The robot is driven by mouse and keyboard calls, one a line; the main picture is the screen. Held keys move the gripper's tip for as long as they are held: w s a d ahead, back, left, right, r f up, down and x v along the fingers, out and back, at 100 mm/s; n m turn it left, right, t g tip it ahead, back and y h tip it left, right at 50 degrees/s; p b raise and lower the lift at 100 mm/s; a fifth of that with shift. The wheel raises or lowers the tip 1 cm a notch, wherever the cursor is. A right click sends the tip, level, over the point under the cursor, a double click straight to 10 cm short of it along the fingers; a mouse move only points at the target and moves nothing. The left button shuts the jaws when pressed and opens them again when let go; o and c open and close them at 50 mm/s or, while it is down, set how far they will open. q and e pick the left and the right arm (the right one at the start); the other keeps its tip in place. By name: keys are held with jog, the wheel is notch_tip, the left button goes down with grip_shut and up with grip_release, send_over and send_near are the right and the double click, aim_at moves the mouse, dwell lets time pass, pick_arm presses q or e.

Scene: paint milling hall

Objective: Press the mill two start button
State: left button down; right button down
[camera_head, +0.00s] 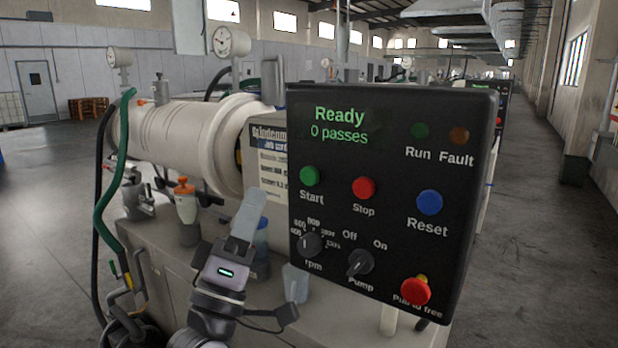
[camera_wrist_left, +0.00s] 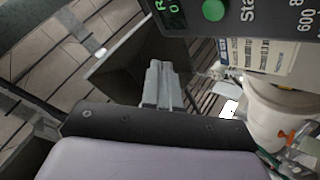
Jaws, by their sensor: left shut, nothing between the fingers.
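A black control panel (camera_head: 385,110) faces me on the right half of the head view. Its display reads "Ready, 0 passes". The green Start button (camera_head: 310,176) sits at the panel's left, beside the red Stop button (camera_head: 364,188) and the blue Reset button (camera_head: 430,202). My left gripper (camera_head: 249,213) is shut and empty, left of and below the Start button, apart from it in the picture. In the left wrist view the shut fingers (camera_wrist_left: 162,85) show in the middle, and the green Start button (camera_wrist_left: 213,10) is at the top edge. My right gripper is not in view.
Two knobs, rpm (camera_head: 311,243) and Pump (camera_head: 360,262), and a red emergency knob (camera_head: 416,291) sit low on the panel. The white mill cylinder (camera_head: 190,140) lies behind my left gripper. A green hose (camera_head: 103,200) hangs at left.

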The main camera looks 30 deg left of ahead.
aim_at(309, 176)
pick_arm(q)
jog(key=shift+w+d+b, duration=0.2)
jog(key=shift+w, duration=2)
jog(key=shift+w+d+b, duration=0.15)
jog(key=shift+w+b, duration=0.05)
jog(key=shift+w, duration=2)
jog(key=shift+w, duration=0.15)
jog(key=shift+w, duration=0.3)
jog(key=shift+w, duration=0.45)
jog(key=shift+s, duration=0.15)
jog(key=shift+s+f, duration=0.1)
jog(key=shift+s, duration=0.65)
